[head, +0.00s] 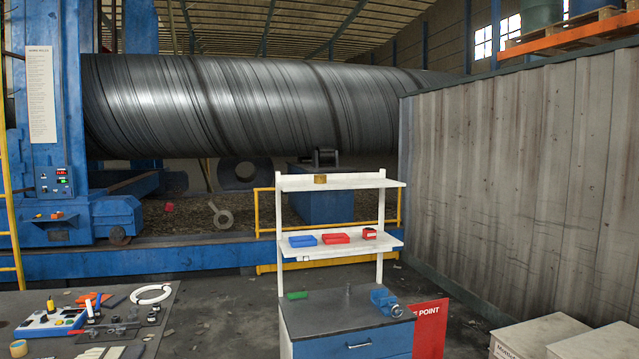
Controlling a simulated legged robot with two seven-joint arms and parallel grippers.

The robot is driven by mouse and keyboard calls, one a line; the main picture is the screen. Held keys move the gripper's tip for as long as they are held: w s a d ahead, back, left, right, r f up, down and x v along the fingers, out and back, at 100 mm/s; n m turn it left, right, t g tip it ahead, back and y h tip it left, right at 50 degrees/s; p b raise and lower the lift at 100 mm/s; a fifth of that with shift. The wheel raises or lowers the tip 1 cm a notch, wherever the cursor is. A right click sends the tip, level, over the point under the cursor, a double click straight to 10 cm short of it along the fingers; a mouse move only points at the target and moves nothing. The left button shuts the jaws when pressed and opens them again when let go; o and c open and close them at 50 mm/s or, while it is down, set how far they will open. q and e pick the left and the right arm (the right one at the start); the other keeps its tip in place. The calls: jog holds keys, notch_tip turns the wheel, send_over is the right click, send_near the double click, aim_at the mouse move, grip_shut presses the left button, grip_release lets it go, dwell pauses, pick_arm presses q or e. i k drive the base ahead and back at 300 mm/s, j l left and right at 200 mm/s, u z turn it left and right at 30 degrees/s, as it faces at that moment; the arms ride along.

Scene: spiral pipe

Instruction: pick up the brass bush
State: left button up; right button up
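A small brass-coloured cylinder (320,179), which may be the brass bush, sits on the white top shelf (365,182) of the workbench in the middle. Another small brass-yellow round piece (18,348) lies at the left front edge of the dark table (205,310). Both are too small to tell which one is the bush. Neither of my grippers shows in the head view.
The lower shelf (375,246) holds blue and red bins. A blue vice (384,301) and a green piece (297,295) are on the bench top. Tools crowd the left table. Boxes (540,335) stand front right. Floor between table and bench is clear.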

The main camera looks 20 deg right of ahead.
aim_at(318, 178)
jog(key=i+l, duration=0.2)
jog(key=i, duration=0.3)
jog(key=i+l, duration=0.2)
jog(key=i, duration=0.25)
jog(key=i+l, duration=0.2)
jog(key=i, duration=0.3)
